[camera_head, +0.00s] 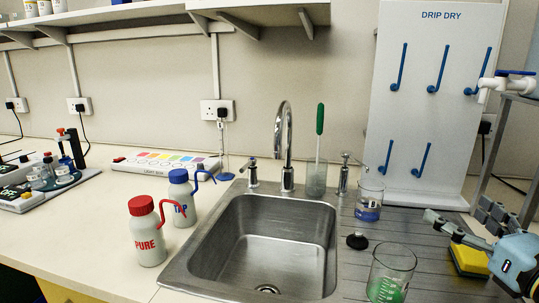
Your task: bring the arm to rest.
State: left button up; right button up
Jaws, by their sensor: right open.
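My right gripper (457,214) comes in from the right edge, over the grey draining board. Its light blue body and dark fingers show, and the fingers are apart with nothing between them. A yellow and dark sponge-like block (468,260) lies below and beside the fingers; I cannot tell whether they touch it. My left gripper is not in view.
A steel sink (265,245) with a tap (284,150) is in the middle. Beakers with blue (369,198) and green (390,272) contents stand on the draining board. A drip-dry pegboard (425,110) stands behind. Red-capped (146,235) and blue-capped (182,200) bottles stand left.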

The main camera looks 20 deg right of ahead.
jog(key=s+a+f+n+g+y, duration=0.1)
jog(key=s+a+n+g+y, duration=0.15)
jog(key=a+n+y, duration=0.9)
jog(key=s+a+f+n+g+h, duration=0.45)
jog(key=a+f+n+g, duration=0.35)
jog(key=n, duration=1.1)
jog(key=s+d+f+n+g+h, duration=0.35)
jog(key=s+d+n+h, duration=0.2)
jog(key=s+n, duration=0.3)
notch_tip(320, 180, down, 28)
jog(key=s+d+m+g+b, duration=0.1)
jog(key=d+g+b, duration=0.1)
jog(key=b, duration=0.3)
pick_arm(q)
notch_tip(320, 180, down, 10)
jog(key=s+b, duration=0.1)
jog(key=b, duration=0.4)
pick_arm(e)
jog(key=s+d+f+g, duration=0.1)
jog(key=s+f, duration=1.9)
jog(key=f, duration=0.4)
jog(key=shift+d, duration=0.2)
